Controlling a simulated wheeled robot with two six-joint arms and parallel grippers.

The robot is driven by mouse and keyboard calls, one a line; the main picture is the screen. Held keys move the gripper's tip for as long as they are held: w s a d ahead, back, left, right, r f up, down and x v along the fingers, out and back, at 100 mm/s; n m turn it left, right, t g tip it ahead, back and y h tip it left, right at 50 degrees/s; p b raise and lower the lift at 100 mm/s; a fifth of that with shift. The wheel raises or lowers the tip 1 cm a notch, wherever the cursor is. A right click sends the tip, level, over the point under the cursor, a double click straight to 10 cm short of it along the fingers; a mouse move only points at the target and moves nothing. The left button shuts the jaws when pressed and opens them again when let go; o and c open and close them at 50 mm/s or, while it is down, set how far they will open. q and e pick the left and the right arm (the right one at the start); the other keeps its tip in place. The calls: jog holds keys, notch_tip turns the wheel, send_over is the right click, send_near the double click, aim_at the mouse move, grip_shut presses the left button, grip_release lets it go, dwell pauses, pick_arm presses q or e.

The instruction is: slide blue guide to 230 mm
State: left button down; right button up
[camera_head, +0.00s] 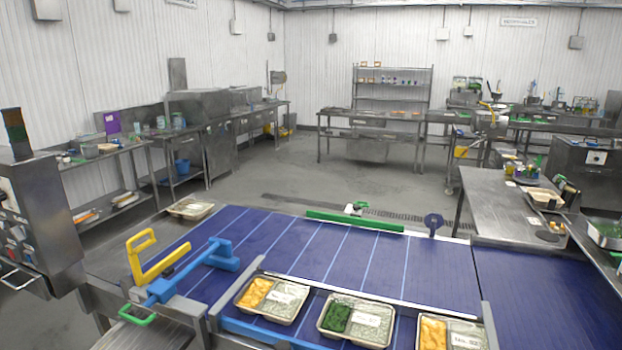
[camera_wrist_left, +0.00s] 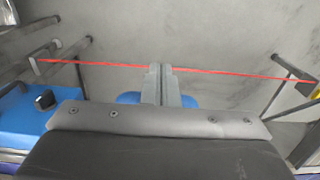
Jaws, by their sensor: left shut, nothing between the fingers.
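The blue guide (camera_head: 192,272) lies at the left end of the blue conveyor belt, beside an angled yellow guide (camera_head: 152,262). Its reading in millimetres cannot be told from this view. My left gripper (camera_wrist_left: 160,84) shows only in the left wrist view. Its two grey fingers are together, with nothing between them. A blue part shows behind the fingers, and a larger blue part (camera_wrist_left: 50,122) with a black knob is at the left. I cannot tell whether either is the blue guide. My right gripper is not in view.
The blue belt (camera_head: 335,250) carries pale cross lines. A green bar (camera_head: 355,222) lies along its far edge. Filled trays (camera_head: 357,318) stand along the near edge, and another tray (camera_head: 190,209) sits at the far left corner. A thin red line (camera_wrist_left: 230,75) crosses the wrist view.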

pick_arm(q)
jog(key=shift+w+d, duration=0.2)
jog(key=shift+w, duration=0.3)
dwell(0.4)
jog(key=shift+s+a+p, duration=0.3)
jog(key=shift+s+p, duration=0.55)
jog(key=shift+p, duration=0.1)
jog(key=shift+s+a+p, duration=0.3)
jog(key=shift+s+p, duration=0.55)
jog(key=shift+p, duration=0.1)
notch_tip(320, 180, up, 9)
dwell(0.4)
